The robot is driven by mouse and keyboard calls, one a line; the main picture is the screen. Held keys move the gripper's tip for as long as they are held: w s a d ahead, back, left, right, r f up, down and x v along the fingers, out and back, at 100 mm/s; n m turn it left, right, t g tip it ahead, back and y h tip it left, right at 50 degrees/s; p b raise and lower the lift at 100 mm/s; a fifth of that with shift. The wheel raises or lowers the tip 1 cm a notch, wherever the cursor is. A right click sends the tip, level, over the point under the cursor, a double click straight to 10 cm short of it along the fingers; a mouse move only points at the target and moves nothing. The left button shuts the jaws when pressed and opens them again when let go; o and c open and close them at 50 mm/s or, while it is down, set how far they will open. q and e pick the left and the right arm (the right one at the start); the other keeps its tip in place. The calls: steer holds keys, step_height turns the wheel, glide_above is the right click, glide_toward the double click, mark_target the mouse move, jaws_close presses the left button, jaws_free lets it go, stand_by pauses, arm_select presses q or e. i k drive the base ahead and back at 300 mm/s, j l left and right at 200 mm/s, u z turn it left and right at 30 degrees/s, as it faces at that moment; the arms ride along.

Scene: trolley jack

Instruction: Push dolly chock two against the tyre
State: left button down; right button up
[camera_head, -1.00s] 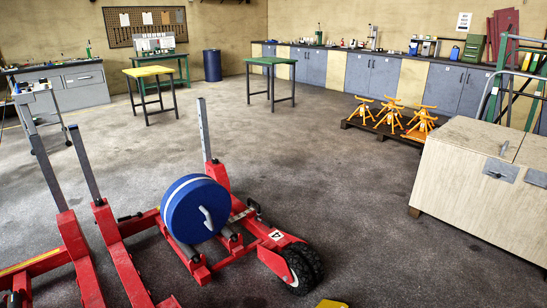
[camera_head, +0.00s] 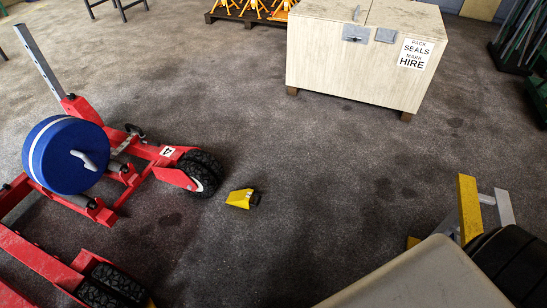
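A yellow chock (camera_head: 238,198) with a dark right end lies on the floor, right of the red dolly (camera_head: 90,258). A clear gap separates it from the dolly's black front-right tyre (camera_head: 207,168). A second dolly tyre (camera_head: 115,284) shows at the bottom left, with a sliver of yellow (camera_head: 151,302) beside it, cut off by the frame edge. I cannot read which chock is number two. Neither of my grippers is in view.
A blue drum (camera_head: 65,155) sits on the dolly. A pale wooden chest (camera_head: 345,75) stands at the back. At the bottom right are a yellow post (camera_head: 469,208), a large black tyre (camera_head: 512,262) and a pale grey panel (camera_head: 425,278). The middle floor is clear.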

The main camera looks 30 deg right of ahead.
mark_target(244, 198)
steer(key=z, duration=0.5)
steer(key=i+j+z, duration=0.25)
steer(key=i+j, duration=0.3)
steer(key=i, duration=0.4)
steer(key=i+j+z, duration=0.3)
steer(key=i+j, duration=0.45)
steer(key=i, duration=0.15)
